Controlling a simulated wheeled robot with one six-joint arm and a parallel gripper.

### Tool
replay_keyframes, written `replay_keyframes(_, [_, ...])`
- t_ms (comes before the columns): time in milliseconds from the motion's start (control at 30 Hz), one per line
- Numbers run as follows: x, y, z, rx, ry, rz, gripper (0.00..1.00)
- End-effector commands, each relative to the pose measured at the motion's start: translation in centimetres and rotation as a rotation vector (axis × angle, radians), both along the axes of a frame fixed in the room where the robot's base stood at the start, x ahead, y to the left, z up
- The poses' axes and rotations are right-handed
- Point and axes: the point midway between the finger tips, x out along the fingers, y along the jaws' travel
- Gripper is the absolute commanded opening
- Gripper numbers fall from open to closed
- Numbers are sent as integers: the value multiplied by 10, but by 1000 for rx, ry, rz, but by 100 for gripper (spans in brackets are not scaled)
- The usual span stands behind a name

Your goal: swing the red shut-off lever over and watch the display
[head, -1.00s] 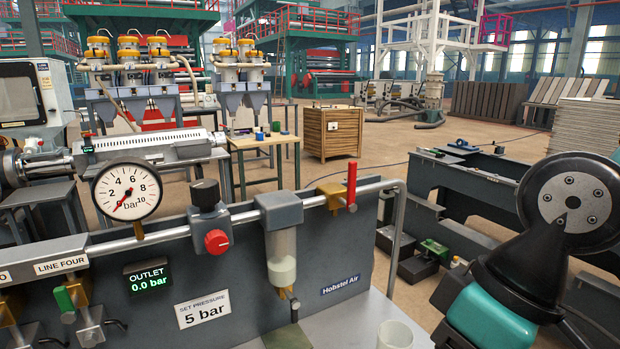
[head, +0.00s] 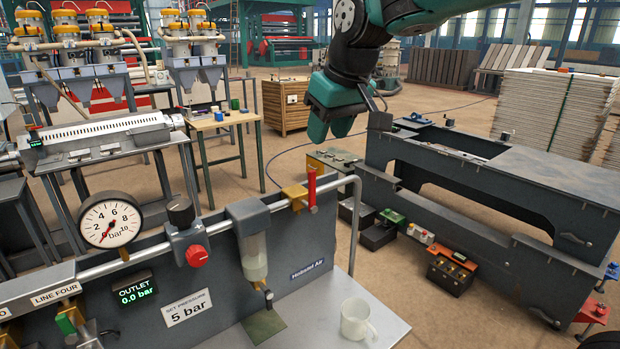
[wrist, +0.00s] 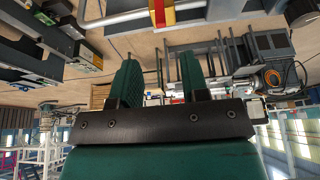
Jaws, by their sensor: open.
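The red lever (head: 311,187) stands upright on a brass valve (head: 295,196) at the right end of the grey pipe. The outlet display (head: 136,291) reads 0.0 bar in green. My gripper (head: 330,130) hangs above and slightly beyond the lever in the picture, apart from it, fingers pointing down. In the wrist view my gripper (wrist: 160,75) has its two green fingers spread with nothing between them. The red lever (wrist: 159,12) shows there at the top edge, partly cut off, against the yellow valve.
The pressure gauge (head: 110,220) has its needle near zero. A red knob (head: 196,256), a filter bowl (head: 253,258) and a "5 bar" set pressure label (head: 188,306) sit left of the valve. A clear mug (head: 357,320) stands on the bench's right part.

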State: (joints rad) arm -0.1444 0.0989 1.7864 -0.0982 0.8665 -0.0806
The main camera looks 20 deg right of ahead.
Motion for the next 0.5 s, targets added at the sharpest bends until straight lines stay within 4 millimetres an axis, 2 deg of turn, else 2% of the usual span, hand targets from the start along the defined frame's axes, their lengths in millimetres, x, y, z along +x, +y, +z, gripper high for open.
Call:
replay_keyframes(200, [18, 6, -47, -1, 7, 0, 42])
replay_keyframes(500, [40, 14, -103, -1, 4, 4, 42])
